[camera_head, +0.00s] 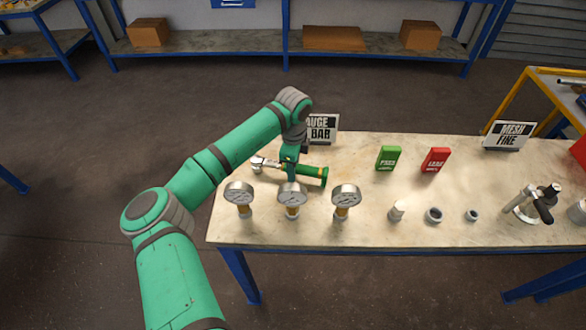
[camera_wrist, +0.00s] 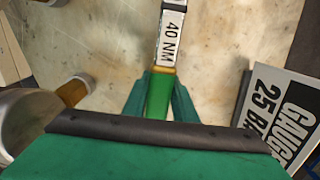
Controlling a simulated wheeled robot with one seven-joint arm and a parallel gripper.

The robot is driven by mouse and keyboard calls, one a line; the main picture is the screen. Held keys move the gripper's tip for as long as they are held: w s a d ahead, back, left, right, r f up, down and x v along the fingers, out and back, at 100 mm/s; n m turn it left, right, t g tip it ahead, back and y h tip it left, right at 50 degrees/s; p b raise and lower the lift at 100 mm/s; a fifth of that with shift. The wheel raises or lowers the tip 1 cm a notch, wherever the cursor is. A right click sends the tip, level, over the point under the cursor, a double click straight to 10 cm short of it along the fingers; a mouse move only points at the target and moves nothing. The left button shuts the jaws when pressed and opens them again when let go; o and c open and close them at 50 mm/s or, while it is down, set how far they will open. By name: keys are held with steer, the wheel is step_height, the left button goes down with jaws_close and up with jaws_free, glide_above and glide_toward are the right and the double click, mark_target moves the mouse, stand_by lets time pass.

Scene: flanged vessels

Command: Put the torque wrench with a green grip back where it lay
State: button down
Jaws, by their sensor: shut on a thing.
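The torque wrench with a green grip (camera_head: 311,172) is at the left part of the table, behind the row of gauges, with its ratchet head to the left and its green grip to the right. My gripper (camera_head: 290,163) is over the wrench's middle and shut on it. In the wrist view the wrench's pale shaft, marked "40 NM" (camera_wrist: 170,38), runs up from between the green fingers of my gripper (camera_wrist: 160,95). I cannot tell whether the wrench touches the table top (camera_head: 380,215).
Three dial gauges (camera_head: 292,194) stand close in front of the wrench. A "GAUGE 25 BAR" sign (camera_head: 324,128) stands just behind it; it also shows in the wrist view (camera_wrist: 283,115). Green (camera_head: 388,158) and red (camera_head: 436,160) blocks stand to the right, with bare table between.

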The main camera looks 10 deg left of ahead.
steer(key=c, duration=1.4)
jaws_free()
steer(key=shift+f, duration=0.1)
steer(key=shift+o, duration=0.2)
